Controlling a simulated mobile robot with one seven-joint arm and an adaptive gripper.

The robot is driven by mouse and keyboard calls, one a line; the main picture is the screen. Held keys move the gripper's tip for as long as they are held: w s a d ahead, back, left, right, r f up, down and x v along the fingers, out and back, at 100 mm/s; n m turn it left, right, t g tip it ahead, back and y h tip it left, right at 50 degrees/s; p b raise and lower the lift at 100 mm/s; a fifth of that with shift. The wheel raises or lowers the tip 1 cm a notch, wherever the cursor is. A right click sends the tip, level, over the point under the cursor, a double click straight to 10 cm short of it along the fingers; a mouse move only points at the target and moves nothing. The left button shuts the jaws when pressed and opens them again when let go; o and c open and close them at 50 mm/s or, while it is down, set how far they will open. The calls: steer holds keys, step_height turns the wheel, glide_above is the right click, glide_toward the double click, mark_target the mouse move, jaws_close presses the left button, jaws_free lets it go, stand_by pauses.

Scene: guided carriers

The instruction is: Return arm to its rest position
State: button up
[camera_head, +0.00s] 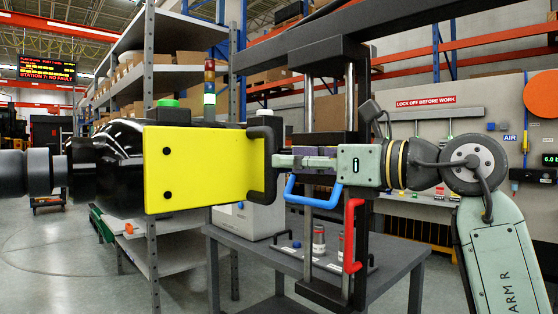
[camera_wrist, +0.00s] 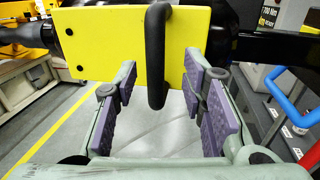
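My gripper (camera_head: 278,160) is stretched out to the left at the end of my arm (camera_head: 497,255). It is level with a black upright handle (camera_head: 265,190) on a yellow panel (camera_head: 205,165). In the wrist view my gripper (camera_wrist: 160,86) is open, its purple-padded fingers spread wide. The black handle (camera_wrist: 157,60) appears in the gap between them, with space on both sides.
A dark frame with a blue handle (camera_head: 309,190) and a red handle (camera_head: 350,235) stands near my wrist. A grey table (camera_head: 385,262) is below my arm. Grey shelving (camera_head: 150,72) stands behind the panel. Open floor (camera_head: 45,255) shows at lower left.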

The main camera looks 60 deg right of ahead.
steer(key=shift+s, duration=1.25)
